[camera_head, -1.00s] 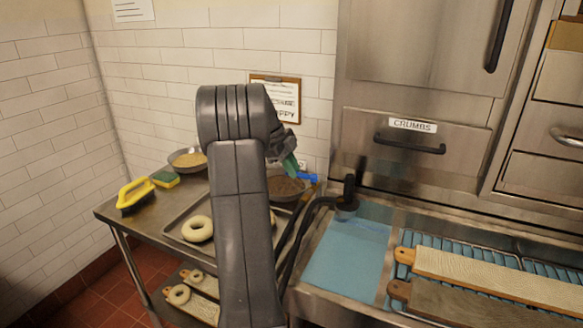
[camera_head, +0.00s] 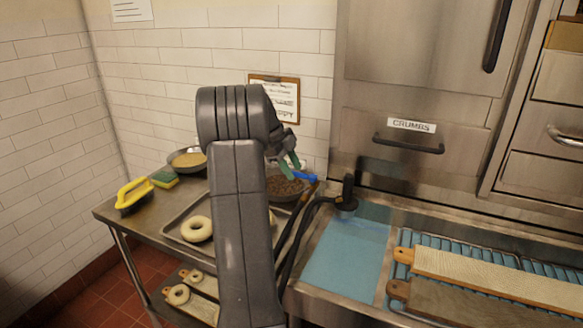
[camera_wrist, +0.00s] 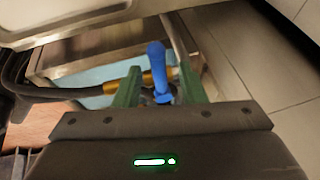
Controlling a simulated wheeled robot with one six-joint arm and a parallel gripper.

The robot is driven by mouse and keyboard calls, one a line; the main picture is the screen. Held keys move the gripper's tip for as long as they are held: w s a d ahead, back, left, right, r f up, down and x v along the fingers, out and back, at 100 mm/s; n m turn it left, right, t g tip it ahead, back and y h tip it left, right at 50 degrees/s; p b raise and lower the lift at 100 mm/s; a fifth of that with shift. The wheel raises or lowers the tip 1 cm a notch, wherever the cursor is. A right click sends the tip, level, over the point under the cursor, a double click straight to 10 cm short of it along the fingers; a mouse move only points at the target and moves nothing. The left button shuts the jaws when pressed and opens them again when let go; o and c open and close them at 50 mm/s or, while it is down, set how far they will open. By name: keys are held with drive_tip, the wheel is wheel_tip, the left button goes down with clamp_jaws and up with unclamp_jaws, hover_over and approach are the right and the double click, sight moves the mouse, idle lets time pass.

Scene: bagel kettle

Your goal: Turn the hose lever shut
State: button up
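The blue hose lever (camera_wrist: 157,62) stands out toward the camera in the wrist view, with a brass fitting (camera_wrist: 126,85) and the black hose (camera_wrist: 50,93) to its left. My gripper (camera_wrist: 160,72) has its two green fingers apart, one on each side of the lever, with gaps showing. In the head view my gripper (camera_head: 291,163) is just above and left of the blue lever (camera_head: 304,177). My own arm hides part of the hand there. Whether a finger touches the lever cannot be told.
A bowl of dark seeds (camera_head: 284,187) and a tray (camera_head: 178,232) with a bagel lie beside my arm. The black hose (camera_head: 300,228) runs along the edge of the blue-watered sink (camera_head: 345,262). Bagel boards (camera_head: 490,276) lie at right. A steel wall rises behind.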

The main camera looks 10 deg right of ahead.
drive_tip(key=v, duration=1.3)
drive_tip(key=shift+a+r, duration=0.15)
drive_tip(key=shift+r, duration=0.2)
drive_tip(key=shift+f, duration=0.1)
drive_tip(key=x, duration=1.3)
drive_tip(key=shift+f, duration=0.3)
drive_tip(key=shift+r, duration=0.1)
